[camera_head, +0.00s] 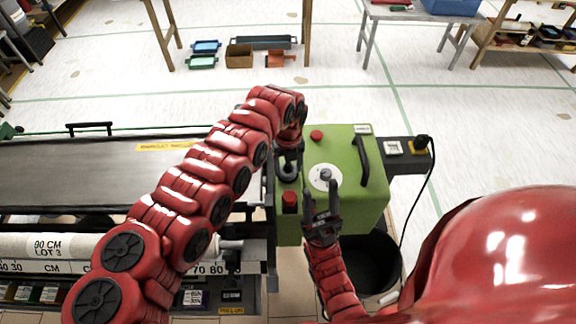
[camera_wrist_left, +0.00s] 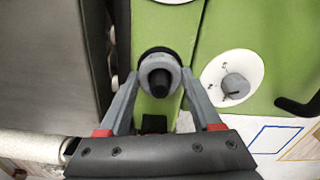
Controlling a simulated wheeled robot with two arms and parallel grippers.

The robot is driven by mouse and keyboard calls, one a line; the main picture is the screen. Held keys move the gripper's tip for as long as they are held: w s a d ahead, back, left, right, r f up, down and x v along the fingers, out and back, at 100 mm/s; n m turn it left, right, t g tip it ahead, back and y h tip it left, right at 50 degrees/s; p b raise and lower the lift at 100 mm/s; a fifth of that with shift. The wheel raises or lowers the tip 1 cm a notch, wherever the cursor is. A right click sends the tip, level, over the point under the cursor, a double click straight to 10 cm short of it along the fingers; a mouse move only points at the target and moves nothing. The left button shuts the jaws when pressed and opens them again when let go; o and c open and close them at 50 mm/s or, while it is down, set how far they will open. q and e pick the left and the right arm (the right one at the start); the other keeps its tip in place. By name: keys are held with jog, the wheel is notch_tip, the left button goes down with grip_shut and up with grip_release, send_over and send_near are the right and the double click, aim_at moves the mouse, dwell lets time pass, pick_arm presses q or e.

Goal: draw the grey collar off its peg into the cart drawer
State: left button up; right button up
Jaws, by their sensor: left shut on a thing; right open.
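The grey collar (camera_wrist_left: 157,62) sits around a dark peg on the front of the green machine in the left wrist view. My left gripper (camera_wrist_left: 160,84) is shut on it, one finger on each side. In the head view my left gripper (camera_head: 288,165) is at the machine's left side, and my arm partly hides the collar. My right gripper (camera_head: 322,215) is open and empty in front of the green machine (camera_head: 345,205). I cannot make out the cart drawer for certain.
The green machine has a white dial (camera_head: 322,177), a red button (camera_head: 289,197) and a black handle (camera_head: 361,160). A black bucket (camera_head: 372,262) stands below it. A long pasting table (camera_head: 70,170) and a wallpaper roll (camera_head: 48,246) lie left. The floor behind is mostly clear.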

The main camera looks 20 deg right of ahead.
pick_arm(q)
grip_shut()
jog(key=shift+r+p, duration=0.65)
jog(key=shift+r, duration=2.75)
jog(key=shift+r, duration=2)
